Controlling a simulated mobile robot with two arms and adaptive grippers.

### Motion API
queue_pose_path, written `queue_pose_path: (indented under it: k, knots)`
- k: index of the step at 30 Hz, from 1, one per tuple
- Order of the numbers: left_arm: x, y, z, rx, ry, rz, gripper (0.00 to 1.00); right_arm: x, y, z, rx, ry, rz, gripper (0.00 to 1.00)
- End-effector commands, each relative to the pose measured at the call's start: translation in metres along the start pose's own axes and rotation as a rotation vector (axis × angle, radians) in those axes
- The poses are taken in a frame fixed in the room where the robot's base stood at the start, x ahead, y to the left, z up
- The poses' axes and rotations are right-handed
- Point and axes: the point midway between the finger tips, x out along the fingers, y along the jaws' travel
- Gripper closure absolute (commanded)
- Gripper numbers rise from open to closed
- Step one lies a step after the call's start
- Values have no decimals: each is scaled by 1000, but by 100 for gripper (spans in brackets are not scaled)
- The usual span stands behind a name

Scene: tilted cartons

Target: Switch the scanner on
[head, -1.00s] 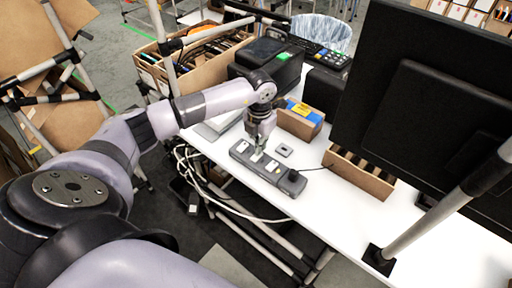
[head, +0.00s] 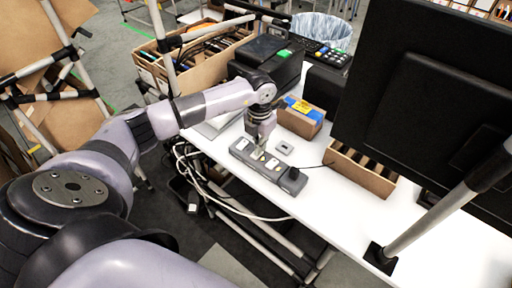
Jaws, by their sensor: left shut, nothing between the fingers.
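A grey bar-shaped unit (head: 283,180) with white sockets or switches and a black plug at its right end lies near the front edge of the white table. It looks like a power strip. A small grey square item (head: 284,147) lies just behind it. My left gripper (head: 259,153) is shut and empty, pointing down with its tips at the top of the strip, left of its middle. I cannot tell whether the tips touch it. I cannot tell for sure which thing is the scanner. My right gripper is not in view.
A small carton with blue tape (head: 300,117) stands behind the gripper. A black printer-like box (head: 268,60) stands at the back left. A large black monitor (head: 425,90) and a slotted cardboard tray (head: 360,172) are on the right. The white table (head: 335,205) is bare in front.

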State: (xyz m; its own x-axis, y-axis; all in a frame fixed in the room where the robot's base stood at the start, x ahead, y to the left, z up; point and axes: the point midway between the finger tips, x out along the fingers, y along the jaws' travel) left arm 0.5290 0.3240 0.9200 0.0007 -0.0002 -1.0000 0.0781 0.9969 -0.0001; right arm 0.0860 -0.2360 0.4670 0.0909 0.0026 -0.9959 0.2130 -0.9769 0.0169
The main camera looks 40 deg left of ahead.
Motion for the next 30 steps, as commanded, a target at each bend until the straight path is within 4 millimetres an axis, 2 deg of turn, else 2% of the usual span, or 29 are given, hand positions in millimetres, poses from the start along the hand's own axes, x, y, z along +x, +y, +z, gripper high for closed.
queue_pose_path:
  k: [4,10,30]
  knots:
    - [5,0,-1,0,2,0,100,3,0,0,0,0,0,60]
    - [-1,0,-1,1,4,0,100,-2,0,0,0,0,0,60]
    - [-56,0,0,0,1,0,100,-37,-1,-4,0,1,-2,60]
